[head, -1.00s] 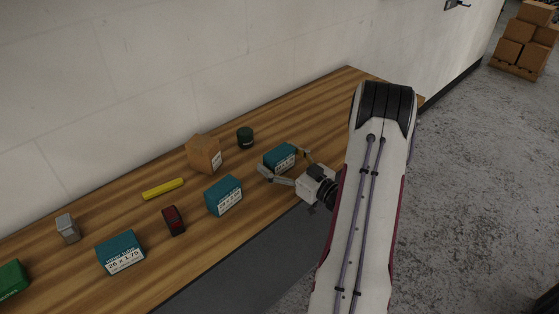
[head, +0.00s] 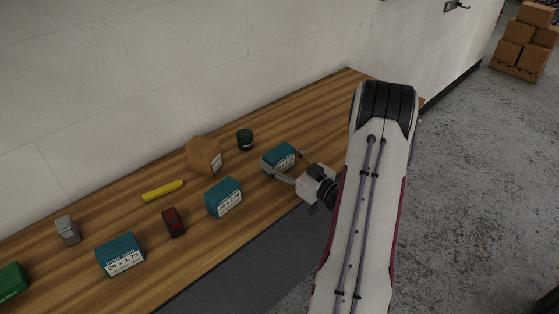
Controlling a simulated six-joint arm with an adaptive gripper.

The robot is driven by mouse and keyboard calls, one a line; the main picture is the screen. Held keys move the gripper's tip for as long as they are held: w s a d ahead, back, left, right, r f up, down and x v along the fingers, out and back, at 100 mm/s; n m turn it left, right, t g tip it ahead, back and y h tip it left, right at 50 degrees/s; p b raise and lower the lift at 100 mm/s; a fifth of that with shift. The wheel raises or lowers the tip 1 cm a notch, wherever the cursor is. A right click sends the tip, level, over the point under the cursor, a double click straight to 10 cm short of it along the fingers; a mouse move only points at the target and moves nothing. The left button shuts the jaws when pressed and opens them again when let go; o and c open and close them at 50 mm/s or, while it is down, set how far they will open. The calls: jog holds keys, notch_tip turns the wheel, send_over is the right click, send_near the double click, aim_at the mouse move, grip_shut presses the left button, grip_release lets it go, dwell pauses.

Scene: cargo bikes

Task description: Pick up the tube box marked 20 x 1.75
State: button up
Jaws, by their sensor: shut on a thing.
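Three teal tube boxes with white labels stand on the wooden bench. The right-hand teal box (head: 280,152) is between the fingers of my gripper (head: 281,161), which is shut on it. This box rests on or just above the bench, and its label is too small to read. The middle teal box (head: 222,196) stands to the left of my gripper, its label also unclear. The front-left teal box (head: 120,251) has a larger label that ends in "x 1.75"; its first number is hard to tell. My gripper touches neither of these two.
A brown carton (head: 202,154) and a dark green can (head: 245,139) stand behind the boxes. A yellow stick (head: 163,190), a black and red item (head: 173,222), a grey block (head: 67,230) and a green box (head: 12,280) lie further left. The wall (head: 130,90) bounds the bench behind.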

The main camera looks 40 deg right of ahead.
aim_at(279, 151)
jog(key=shift+r, duration=4.65)
